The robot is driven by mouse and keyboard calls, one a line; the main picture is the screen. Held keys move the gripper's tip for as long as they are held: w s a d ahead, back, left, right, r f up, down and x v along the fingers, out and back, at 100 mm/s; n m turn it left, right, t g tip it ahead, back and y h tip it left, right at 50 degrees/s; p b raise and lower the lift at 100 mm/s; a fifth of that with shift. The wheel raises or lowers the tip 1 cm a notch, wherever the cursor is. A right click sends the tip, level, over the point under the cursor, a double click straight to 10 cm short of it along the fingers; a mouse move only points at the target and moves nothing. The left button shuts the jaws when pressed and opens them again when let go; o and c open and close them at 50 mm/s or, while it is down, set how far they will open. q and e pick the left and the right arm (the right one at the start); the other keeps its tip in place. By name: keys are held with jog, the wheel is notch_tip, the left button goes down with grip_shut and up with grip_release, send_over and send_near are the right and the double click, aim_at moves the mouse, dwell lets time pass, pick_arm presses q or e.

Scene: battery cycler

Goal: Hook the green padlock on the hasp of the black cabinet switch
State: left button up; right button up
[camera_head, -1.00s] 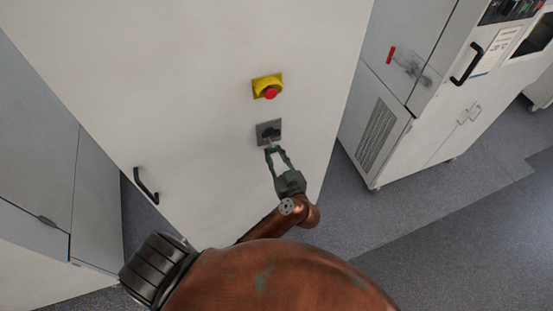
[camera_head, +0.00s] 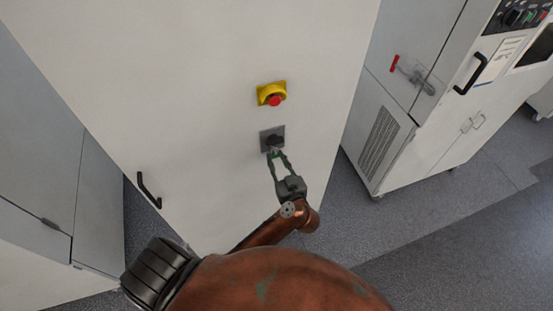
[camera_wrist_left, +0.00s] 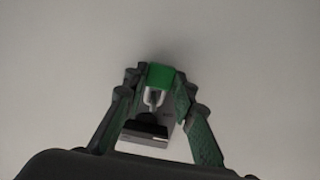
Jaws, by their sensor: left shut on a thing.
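The green padlock (camera_wrist_left: 161,76) is held between the fingertips of my left gripper (camera_wrist_left: 160,82). Its silvery shackle (camera_wrist_left: 153,98) points toward the black cabinet switch (camera_wrist_left: 145,131) and overlaps it in the left wrist view. I cannot tell whether the shackle passes through the hasp; the hasp is not clear. In the head view the black switch (camera_head: 273,139) sits on a grey square plate on the white cabinet front, and my left gripper (camera_head: 276,154) is just below it, reaching up. The padlock is too small to make out there. My right gripper is not in view.
A yellow plate with a red emergency button (camera_head: 272,94) is above the switch. A black door handle (camera_head: 148,190) is at the lower left of the white cabinet (camera_head: 200,110). Another white cabinet (camera_head: 390,170) stands to the right, with grey floor between.

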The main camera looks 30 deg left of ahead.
pick_arm(q)
jog(key=o, duration=1)
jog(key=shift+o, duration=0.2)
jog(key=v, duration=1.2)
jog(key=shift+a, duration=0.1)
